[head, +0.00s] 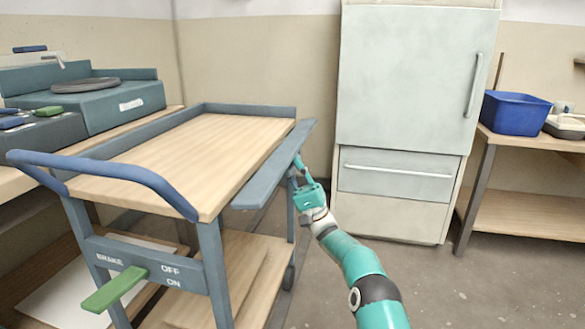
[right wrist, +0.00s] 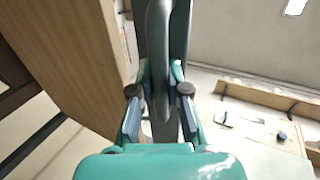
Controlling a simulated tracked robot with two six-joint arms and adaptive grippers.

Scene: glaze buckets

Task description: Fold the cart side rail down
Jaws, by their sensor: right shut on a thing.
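The cart (head: 180,155) has a wooden top and a blue-grey frame. Its side rail (head: 272,168) is a long blue-grey board along the cart's right edge. The rail leans outward from the top, neither upright nor hanging straight down. My right gripper (head: 298,165) is shut on the rail's outer edge, towards its far end. In the right wrist view the rail (right wrist: 181,40) runs down between the two fingers of my right gripper (right wrist: 158,105). My left gripper is not in view.
The cart has a blue push handle (head: 105,170) and a green brake lever (head: 113,289) by OFF and ON labels. A grey cabinet (head: 415,80) stands behind my right arm. A blue bin (head: 515,113) sits on a side table at right. Open floor lies right of the cart.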

